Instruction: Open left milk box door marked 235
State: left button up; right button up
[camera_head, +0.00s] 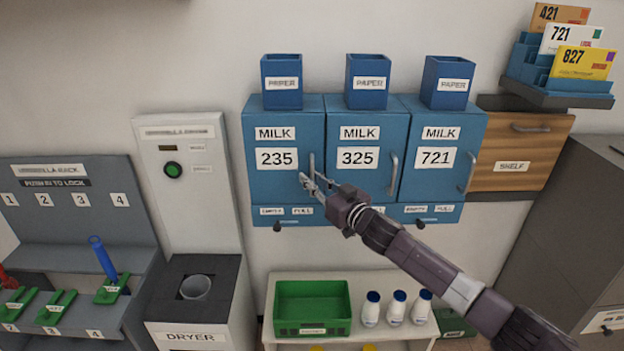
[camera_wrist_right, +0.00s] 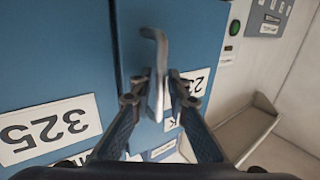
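The blue milk box door marked 235 (camera_head: 277,183) is the leftmost of three in a row on the wall. It looks closed in the head view. Its upright metal handle (camera_head: 312,163) is on the door's right side. My right gripper (camera_head: 306,182) reaches this handle from the lower right. In the right wrist view the handle (camera_wrist_right: 158,75) stands between the two fingertips of my right gripper (camera_wrist_right: 161,92), which are drawn in close on both sides of it. The 235 label is partly hidden behind a finger there. My left gripper is not in view.
Milk doors 325 (camera_head: 362,187) and 721 (camera_head: 432,187) adjoin on the right, with blue paper bins (camera_head: 367,97) above. Below stand a shelf with a green crate (camera_head: 312,328) and white bottles (camera_head: 398,308). A dryer (camera_head: 190,333) and umbrella rack (camera_head: 70,195) are left.

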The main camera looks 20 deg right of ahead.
jog(key=shift+c, duration=0.2)
grip_shut()
dwell(0.3)
